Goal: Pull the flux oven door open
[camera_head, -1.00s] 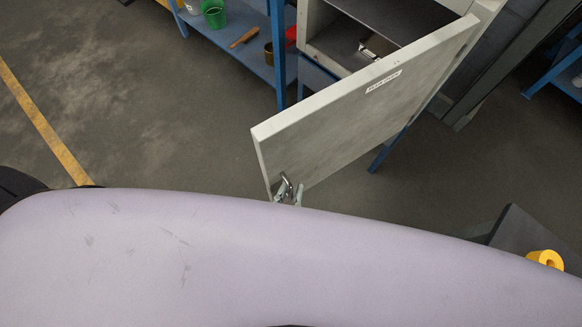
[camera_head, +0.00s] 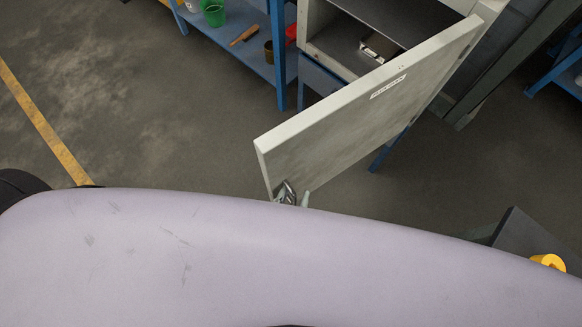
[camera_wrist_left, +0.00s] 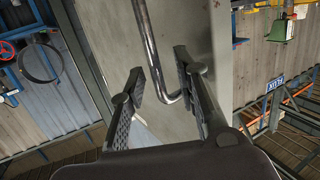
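The flux oven door (camera_head: 350,135) is a pale grey panel with a small label, standing wide open from the oven (camera_head: 340,45). The oven interior shows behind it. The metal handle (camera_head: 285,191) is at the door's free edge, partly hidden by my pale arm. In the left wrist view the handle (camera_wrist_left: 152,45) is a bent bar on the door (camera_wrist_left: 190,25). My left gripper (camera_wrist_left: 161,86) has its two fingers apart, one on each side of the bar, with gaps visible. In the head view only its tips show at the handle. My right gripper is not in view.
A blue shelf (camera_head: 240,58) with a green cup (camera_head: 214,14) and a brush stands left of the oven. A blue rack (camera_head: 556,75) is at the far right. Floor left of the door is clear. A yellow object (camera_head: 548,262) lies at lower right.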

